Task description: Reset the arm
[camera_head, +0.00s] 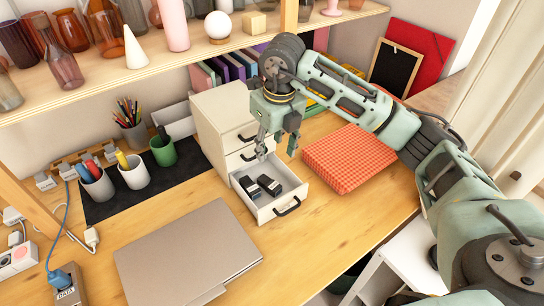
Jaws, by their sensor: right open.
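My right arm (352,88) comes in from the right edge and reaches over the desk. My right gripper (277,153) points down, open, with nothing seen between its fingers. It hangs in front of the white drawer unit (215,115) and above its pulled-out bottom drawer (296,211). Two small black objects (269,184) lie in that drawer, apart from the fingers. My left gripper is not in view.
A red checkered box (348,160) lies right of the drawer. A closed grey laptop (185,255) lies at the front. Several cups, including a green one (163,152), stand on a black mat. The shelf (110,75) above holds vases. Desk between laptop and drawer is clear.

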